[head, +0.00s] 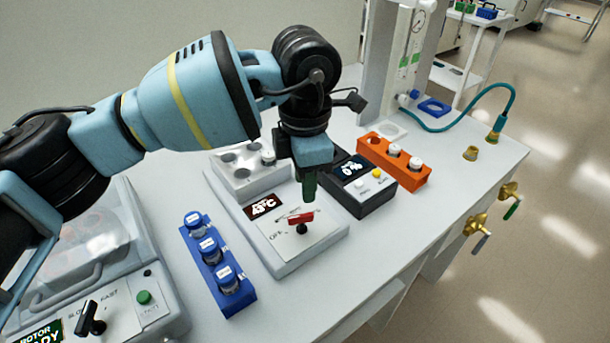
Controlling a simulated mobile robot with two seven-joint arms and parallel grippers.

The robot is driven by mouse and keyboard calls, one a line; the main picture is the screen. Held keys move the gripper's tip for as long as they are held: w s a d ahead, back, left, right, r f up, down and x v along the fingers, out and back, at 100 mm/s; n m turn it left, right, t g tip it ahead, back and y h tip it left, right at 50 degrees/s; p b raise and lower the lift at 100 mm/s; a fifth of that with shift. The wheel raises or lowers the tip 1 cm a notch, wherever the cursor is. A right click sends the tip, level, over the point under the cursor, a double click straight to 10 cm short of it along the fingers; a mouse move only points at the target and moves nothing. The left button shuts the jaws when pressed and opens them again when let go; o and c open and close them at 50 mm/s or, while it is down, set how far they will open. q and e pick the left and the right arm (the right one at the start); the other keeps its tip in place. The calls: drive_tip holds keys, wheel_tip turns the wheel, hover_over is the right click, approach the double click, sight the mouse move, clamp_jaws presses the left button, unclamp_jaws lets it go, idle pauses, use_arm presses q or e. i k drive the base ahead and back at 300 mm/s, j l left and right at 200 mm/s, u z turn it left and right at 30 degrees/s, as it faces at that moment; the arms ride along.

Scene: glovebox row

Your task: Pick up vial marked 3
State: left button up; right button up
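Two more capped vials (394,150) (415,163) stand in the orange rack, and another vial (268,156) sits in the heater's white block. The cap marks are too small to read, so I cannot tell which is marked 3. My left gripper (309,188) points down above the heater panel, right of the blue rack and apart from all vials. Its fingers overlap in this view. My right gripper is out of view.
The heater (285,262) has a red and black knob (301,224) below my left gripper. A dark box (362,192) with a display stands right of it, beside the orange rack (377,147). A clear-lidded machine (160,310) is at left. The bench's right front is clear.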

sight(269, 159)
drive_tip(key=k, duration=1)
